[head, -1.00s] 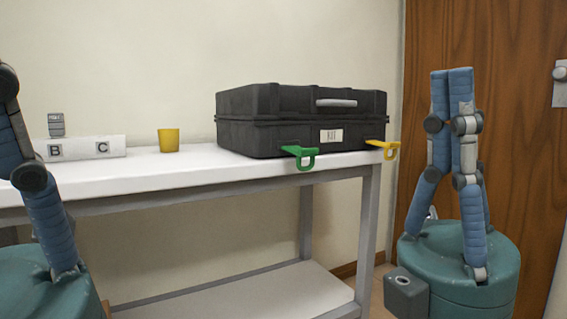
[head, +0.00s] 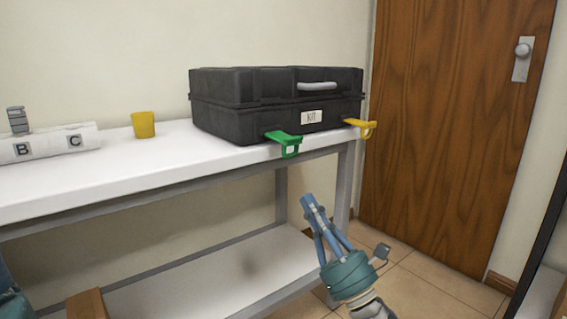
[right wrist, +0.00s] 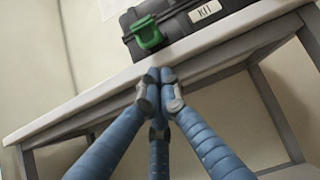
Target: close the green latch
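The black kit case (head: 235,120) sits lid down on the white table. Its green latch (head: 285,139) sticks out from the case front over the table edge, swung open. In the right wrist view the green latch (right wrist: 148,35) is just beyond my fingertips, with a gap between. My right gripper (head: 308,198) is below and slightly right of the latch in the head view, fingers pointing up. Its fingertips (right wrist: 160,74) are together with nothing between them. Only a sliver of my left gripper (head: 10,302) shows in the bottom left corner, its fingertips out of view.
A yellow latch (head: 362,127) also sticks out at the case's right. A yellow cup (head: 143,125) and a white block lettered B and C (head: 48,146) stand left on the table (head: 110,175). A lower shelf (head: 215,275) lies beneath. A wooden door (head: 455,120) is at right.

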